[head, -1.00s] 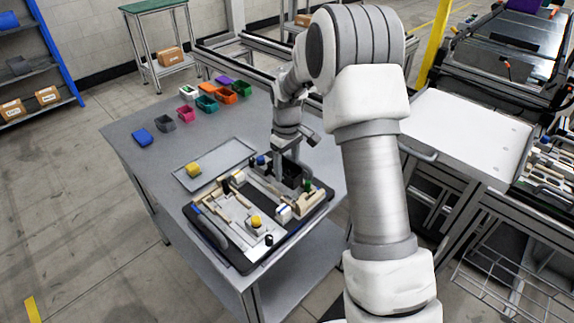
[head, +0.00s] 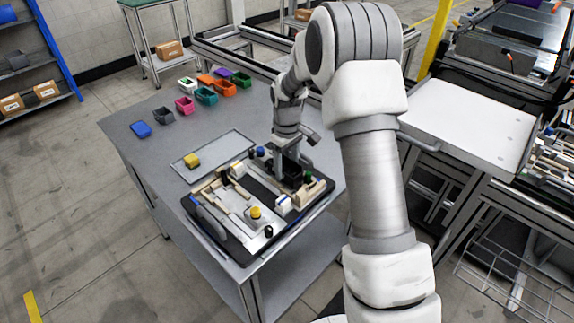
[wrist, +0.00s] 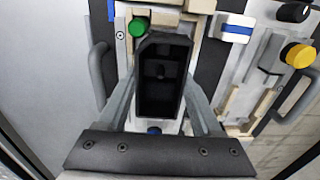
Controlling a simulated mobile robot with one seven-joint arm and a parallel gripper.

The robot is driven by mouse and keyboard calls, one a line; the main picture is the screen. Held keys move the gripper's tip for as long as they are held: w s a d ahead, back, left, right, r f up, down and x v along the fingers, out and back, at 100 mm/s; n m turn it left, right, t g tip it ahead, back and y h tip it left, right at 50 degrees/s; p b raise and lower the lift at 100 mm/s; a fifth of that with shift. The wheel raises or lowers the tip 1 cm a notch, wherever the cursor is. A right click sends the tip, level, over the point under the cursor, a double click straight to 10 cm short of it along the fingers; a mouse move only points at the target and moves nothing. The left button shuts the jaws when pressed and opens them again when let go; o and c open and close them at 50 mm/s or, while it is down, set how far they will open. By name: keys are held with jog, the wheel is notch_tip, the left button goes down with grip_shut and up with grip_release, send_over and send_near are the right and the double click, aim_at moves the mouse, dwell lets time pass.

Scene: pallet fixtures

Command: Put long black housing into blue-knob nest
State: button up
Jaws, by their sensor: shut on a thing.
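My gripper (wrist: 162,82) is shut on the long black housing (wrist: 152,100), an open-topped box held between its two fingers. In the head view my gripper (head: 289,168) is over the far right part of the fixture pallet, and the housing is mostly hidden by it. The blue knob (head: 260,152) stands just left of my gripper; in the wrist view it is partly covered below the housing. The green knob (wrist: 138,27) is beside the housing's other end. The nest under the housing is hidden; I cannot tell whether the housing touches it.
The pallet also carries a yellow knob (head: 255,213), a black knob (head: 268,231) and a blue-and-white block (wrist: 237,28). A grey tray (head: 225,148) with a yellow part (head: 192,160) lies behind it. Several coloured bins stand at the table's far side.

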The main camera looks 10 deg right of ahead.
jog(key=shift+f+b, duration=0.4)
jog(key=shift+f, duration=0.3)
jog(key=o, duration=1.5)
jog(key=shift+o, duration=0.2)
notch_tip(320, 180, up, 18)
jog(key=shift+f+p, duration=0.25)
jog(key=shift+p, duration=0.2)
